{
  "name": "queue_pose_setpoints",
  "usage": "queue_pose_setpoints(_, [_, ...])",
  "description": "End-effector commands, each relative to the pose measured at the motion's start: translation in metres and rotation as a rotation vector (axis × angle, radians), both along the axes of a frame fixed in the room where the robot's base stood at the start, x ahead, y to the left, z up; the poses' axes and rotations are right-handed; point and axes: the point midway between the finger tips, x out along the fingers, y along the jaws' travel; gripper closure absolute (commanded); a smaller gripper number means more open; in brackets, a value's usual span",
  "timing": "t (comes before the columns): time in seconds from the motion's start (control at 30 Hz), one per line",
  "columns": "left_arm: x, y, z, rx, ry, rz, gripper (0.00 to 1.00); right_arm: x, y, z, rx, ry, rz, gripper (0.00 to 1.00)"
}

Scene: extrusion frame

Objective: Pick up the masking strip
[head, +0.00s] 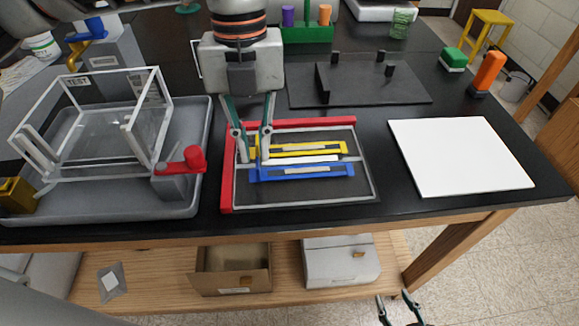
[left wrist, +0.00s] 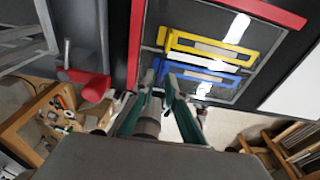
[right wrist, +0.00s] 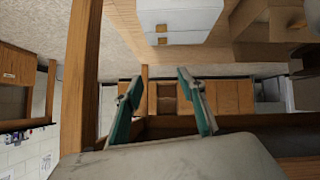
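A thin white strip (head: 305,160), which looks like the masking strip, lies between a yellow slotted holder (head: 300,148) and a blue slotted holder (head: 305,172) in a dark, red-edged tray (head: 229,190). My left gripper (head: 254,160) is open above the left ends of the strip and holders and hides part of them. In the left wrist view, its fingertips (left wrist: 162,74) are apart beside the yellow and blue holders; I cannot tell whether they touch anything. My right gripper (head: 400,296) is open and empty, low in front of the bench; it also shows in the right wrist view (right wrist: 159,80).
A grey tray (head: 110,214) with a clear box frame and red-knobbed clamp (head: 180,172) stands left. A white board (head: 460,155) lies right. A black fixture plate (head: 360,92) with posts is behind. An orange item (head: 488,72) stands at the back right.

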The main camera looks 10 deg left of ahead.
Motion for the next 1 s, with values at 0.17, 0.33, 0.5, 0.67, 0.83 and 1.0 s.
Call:
queue_pose_setpoints(0.17, [-0.004, -0.003, -0.029, 0.001, 0.008, -0.001, 0.87, -0.001, 0.0, -0.004, -0.004, 0.003, 0.001, 0.6])
queue_pose_setpoints(0.33, [-0.005, -0.003, -0.041, 0.0, 0.003, -0.002, 0.87, 0.002, -0.001, -0.002, -0.006, -0.004, 0.002, 0.6])
queue_pose_setpoints(0.5, [-0.005, -0.003, -0.04, 0.0, 0.002, -0.001, 0.87, 0.005, -0.001, 0.002, -0.005, -0.012, 0.001, 0.6])
queue_pose_setpoints(0.67, [-0.005, -0.003, -0.04, 0.0, 0.002, -0.001, 1.0, 0.005, -0.002, 0.003, -0.005, -0.013, 0.001, 0.6])
queue_pose_setpoints(0.83, [-0.005, -0.003, -0.04, 0.0, 0.002, -0.001, 1.0, 0.005, -0.002, 0.001, -0.005, -0.01, 0.0, 0.6])
queue_pose_setpoints(1.0, [-0.005, -0.003, -0.038, 0.0, 0.001, -0.001, 1.0, 0.003, -0.002, -0.002, -0.006, -0.005, 0.0, 0.6])
